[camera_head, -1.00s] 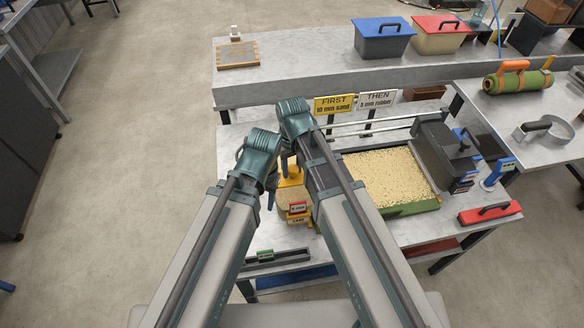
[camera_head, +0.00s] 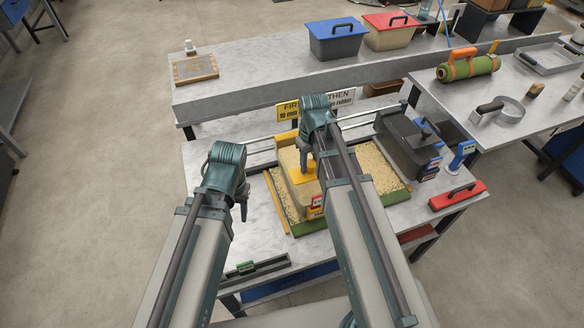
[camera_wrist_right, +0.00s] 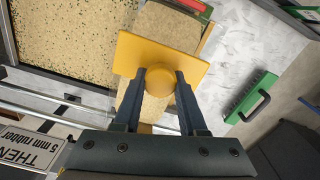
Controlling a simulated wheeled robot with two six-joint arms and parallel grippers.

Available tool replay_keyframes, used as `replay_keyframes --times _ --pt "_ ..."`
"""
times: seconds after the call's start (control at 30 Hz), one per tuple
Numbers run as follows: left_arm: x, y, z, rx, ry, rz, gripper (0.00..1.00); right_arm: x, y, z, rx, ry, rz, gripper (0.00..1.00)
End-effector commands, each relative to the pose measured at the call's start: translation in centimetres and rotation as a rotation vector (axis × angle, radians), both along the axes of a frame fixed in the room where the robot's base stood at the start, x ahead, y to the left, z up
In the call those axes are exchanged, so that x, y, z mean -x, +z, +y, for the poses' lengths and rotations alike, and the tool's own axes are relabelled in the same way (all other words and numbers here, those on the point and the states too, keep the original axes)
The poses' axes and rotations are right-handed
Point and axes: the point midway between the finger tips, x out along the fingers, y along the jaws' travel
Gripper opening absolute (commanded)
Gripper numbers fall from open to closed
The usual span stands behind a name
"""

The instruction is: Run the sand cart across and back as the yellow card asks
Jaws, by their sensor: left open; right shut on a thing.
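The sand cart (camera_head: 297,203), a tan-filled box with a yellow top, stands over the left part of the turf bed (camera_head: 378,168). My right gripper (camera_head: 312,172) is shut on the cart's round yellow knob; in the right wrist view the fingers (camera_wrist_right: 168,75) close around the knob (camera_wrist_right: 188,98). The yellow card (camera_head: 287,111) reads "FIRST 10 mm" and is partly hidden by my right arm. In the right wrist view the bed (camera_wrist_right: 75,35) shows sand with green specks. My left gripper (camera_head: 240,208) is open and empty, left of the bed.
A dark cart (camera_head: 405,143) stands at the bed's right end. A white "THEN" rubber card (camera_head: 342,98) stands behind the bed on the rails' far side.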

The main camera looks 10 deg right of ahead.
Motion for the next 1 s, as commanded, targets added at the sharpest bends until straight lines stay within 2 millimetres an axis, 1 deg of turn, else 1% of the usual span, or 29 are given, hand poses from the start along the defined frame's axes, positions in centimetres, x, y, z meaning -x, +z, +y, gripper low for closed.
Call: replay_keyframes --times 0.03,0.1,1.0 --pt "0.0 0.0 0.0 0.000 0.000 0.000 0.50 -0.2 0.0 -1.2 0.002 -0.005 0.000 0.00" --pt "0.0 0.0 0.0 0.000 0.000 0.000 0.50 -0.4 0.0 -2.5 0.002 -0.005 0.000 0.00" --pt "0.0 0.0 0.0 0.000 0.000 0.000 0.50 -2.9 0.0 -19.5 0.003 -0.005 0.001 0.00"
